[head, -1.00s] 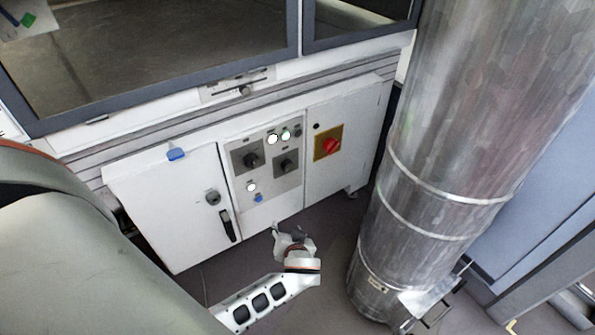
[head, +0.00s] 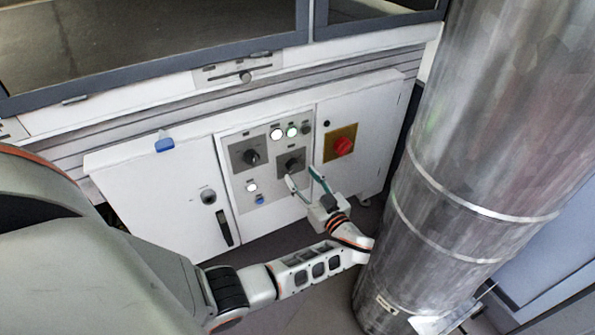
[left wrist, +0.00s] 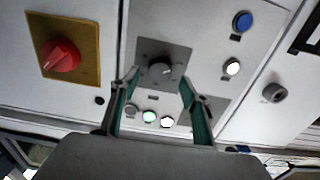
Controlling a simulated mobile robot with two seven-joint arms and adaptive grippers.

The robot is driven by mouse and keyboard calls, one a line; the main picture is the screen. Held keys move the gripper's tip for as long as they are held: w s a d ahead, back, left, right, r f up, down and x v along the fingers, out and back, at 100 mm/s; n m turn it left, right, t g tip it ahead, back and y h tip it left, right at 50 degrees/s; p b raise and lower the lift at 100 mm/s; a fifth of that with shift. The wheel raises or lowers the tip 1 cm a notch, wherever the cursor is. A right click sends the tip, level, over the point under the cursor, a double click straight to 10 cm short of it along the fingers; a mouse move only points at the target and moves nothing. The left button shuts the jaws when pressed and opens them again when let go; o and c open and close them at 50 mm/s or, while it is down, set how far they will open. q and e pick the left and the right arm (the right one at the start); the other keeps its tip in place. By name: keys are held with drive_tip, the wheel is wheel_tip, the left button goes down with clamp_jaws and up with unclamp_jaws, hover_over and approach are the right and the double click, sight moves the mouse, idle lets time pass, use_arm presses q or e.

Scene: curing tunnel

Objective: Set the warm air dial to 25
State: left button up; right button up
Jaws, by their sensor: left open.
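The control panel (head: 237,175) on the white cabinet carries two black dials on grey plates, an upper left dial (head: 251,157) and a lower right dial (head: 291,165). Their labels and scale numbers are too small to read, so I cannot tell which is the warm air dial. My left gripper (head: 301,177) is open and empty, just in front of the lower right dial. In the left wrist view this dial (left wrist: 162,70) shows between and beyond the fingertips, apparently untouched. The other dial is mostly hidden there behind a finger. My right gripper is not in view.
A red rotary switch (head: 343,146) on a yellow plate is right of the panel. White and green lamps (head: 292,131) sit above the dials, and a blue button (head: 260,200) below. A large metal duct (head: 455,190) stands close on the right.

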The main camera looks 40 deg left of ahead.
sight(295, 169)
use_arm(q)
drive_tip(key=shift+x, duration=1.7)
